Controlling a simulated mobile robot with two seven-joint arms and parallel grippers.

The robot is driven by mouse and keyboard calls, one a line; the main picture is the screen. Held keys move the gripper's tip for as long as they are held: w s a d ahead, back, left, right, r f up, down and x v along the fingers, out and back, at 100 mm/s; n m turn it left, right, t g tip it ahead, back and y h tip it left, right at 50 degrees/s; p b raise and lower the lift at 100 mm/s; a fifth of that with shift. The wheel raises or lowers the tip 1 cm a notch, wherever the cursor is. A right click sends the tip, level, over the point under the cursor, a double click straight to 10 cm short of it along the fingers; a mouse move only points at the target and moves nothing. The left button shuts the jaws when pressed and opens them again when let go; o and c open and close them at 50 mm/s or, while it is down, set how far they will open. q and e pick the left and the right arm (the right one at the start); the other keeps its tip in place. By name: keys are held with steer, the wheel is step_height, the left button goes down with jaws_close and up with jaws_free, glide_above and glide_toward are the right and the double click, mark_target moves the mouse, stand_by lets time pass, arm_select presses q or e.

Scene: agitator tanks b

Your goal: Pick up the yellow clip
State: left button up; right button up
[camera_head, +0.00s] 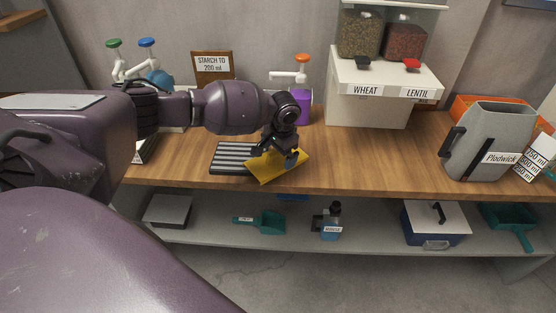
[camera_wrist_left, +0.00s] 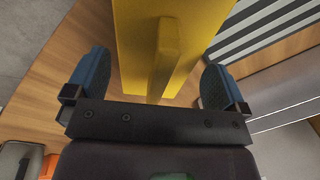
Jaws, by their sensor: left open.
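The yellow clip (camera_head: 264,172) lies by the front edge of the wooden worktop, beside a black-and-white striped rack. It looks like a flat yellow plate, and the gripper hides part of it in the head view. In the left wrist view the yellow clip (camera_wrist_left: 135,45) shows a raised ridge running lengthwise down its middle. My left gripper (camera_head: 277,157) is right over it, pointing down. In the wrist view the blue fingers of my left gripper (camera_wrist_left: 157,85) are open, one on each side of the ridge, with gaps between. My right gripper is not in view.
The striped rack (camera_head: 231,157) is just left of the clip. A purple container (camera_head: 303,106) stands behind. The wheat and lentil dispenser (camera_head: 372,97) and a grey jug (camera_head: 491,140) stand to the right. The worktop between clip and jug is clear. A lower shelf (camera_head: 375,233) holds several items.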

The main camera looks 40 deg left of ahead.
arm_select(q)
steer(key=shift+w+f, duration=0.1)
steer(key=shift+f, duration=0.75)
steer(key=shift+r, duration=0.1)
steer(key=c, duration=0.6)
steer(key=shift+r, duration=0.55)
steer(key=shift+r+p, duration=1.35)
steer(key=shift+r, duration=8.1)
